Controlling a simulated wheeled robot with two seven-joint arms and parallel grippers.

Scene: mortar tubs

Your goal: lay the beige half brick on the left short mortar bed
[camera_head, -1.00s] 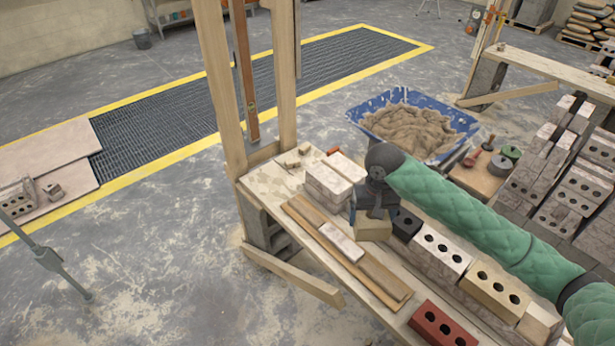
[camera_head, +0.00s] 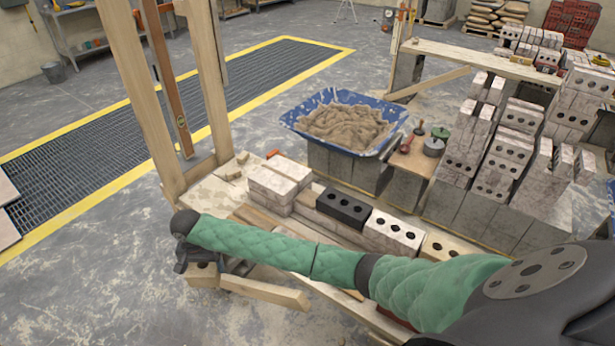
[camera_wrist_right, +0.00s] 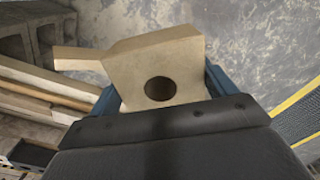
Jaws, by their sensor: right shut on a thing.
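My right gripper (camera_head: 193,264) is shut on the beige half brick (camera_head: 203,276), out past the left end of the wooden bench in the head view. In the right wrist view the half brick (camera_wrist_right: 158,62) sits between the blue fingers, with its single round hole facing the camera. Its lower part is hidden by the gripper body. I cannot make out the left short mortar bed in either view. My left gripper is not in view.
The bench carries pale bricks (camera_head: 272,184), a black brick (camera_head: 343,206) and a white brick (camera_head: 393,231). A blue mortar tub (camera_head: 292,118) stands behind it. Wooden uprights (camera_head: 205,75) rise at its left end. Open floor (camera_head: 95,270) lies left, before a yellow-edged grate (camera_head: 85,145).

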